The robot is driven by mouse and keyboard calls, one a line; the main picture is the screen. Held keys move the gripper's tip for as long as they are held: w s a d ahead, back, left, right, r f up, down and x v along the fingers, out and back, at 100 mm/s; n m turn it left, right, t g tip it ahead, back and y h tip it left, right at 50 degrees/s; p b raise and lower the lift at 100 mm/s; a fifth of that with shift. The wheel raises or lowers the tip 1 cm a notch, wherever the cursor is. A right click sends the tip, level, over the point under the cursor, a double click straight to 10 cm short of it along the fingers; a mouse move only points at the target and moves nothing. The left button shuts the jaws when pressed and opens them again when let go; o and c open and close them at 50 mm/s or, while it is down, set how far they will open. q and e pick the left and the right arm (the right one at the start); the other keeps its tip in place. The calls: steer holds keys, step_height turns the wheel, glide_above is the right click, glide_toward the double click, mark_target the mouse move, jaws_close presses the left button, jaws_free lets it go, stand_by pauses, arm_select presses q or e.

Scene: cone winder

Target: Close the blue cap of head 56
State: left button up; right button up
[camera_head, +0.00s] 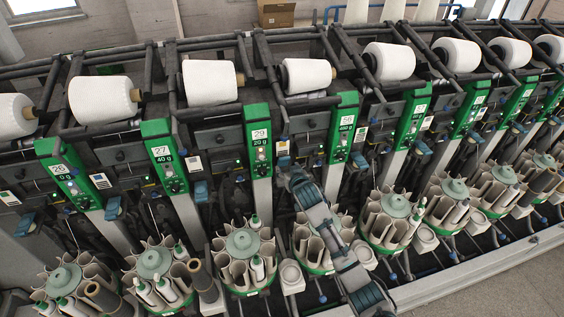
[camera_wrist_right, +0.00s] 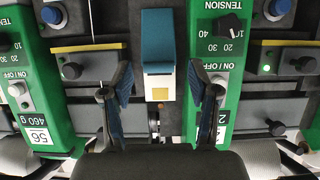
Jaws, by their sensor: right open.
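The green panel of head 56 (camera_head: 342,130) stands right of the green panel of head 29 (camera_head: 259,135). In the wrist view the order is reversed, with panel 56 (camera_wrist_right: 38,120) at the left. A blue cap (camera_wrist_right: 158,40) lies between these two panels, with a white and yellow label at its lower end. My right gripper (camera_wrist_right: 160,88) is open, its fingers spread on either side below the cap, apart from it. In the head view my right gripper (camera_head: 284,168) reaches the gap between panels 29 and 56. It hides the cap's area there. My left gripper is not in view.
White yarn cones (camera_head: 308,75) sit in a row above the panels. Round magazines (camera_head: 243,242) with bobbins stand in front. Other blue caps (camera_head: 201,190) show beside neighbouring panels. A black tension knob (camera_wrist_right: 230,25) and small buttons are close to my gripper.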

mark_target(284, 162)
steer(key=x, duration=0.7)
steer(key=shift+w+f+b, duration=0.15)
steer(key=shift+w+b, duration=0.15)
steer(key=shift+b, duration=0.1)
steer(key=shift+w+a+f, duration=0.1)
steer(key=shift+w+a, duration=0.2)
steer(key=shift+d, duration=0.1)
steer(key=shift+d, duration=0.15)
steer(key=shift+d, duration=0.1)
steer(key=shift+c, duration=1.2)
steer(key=c, duration=0.8)
jaws_close()
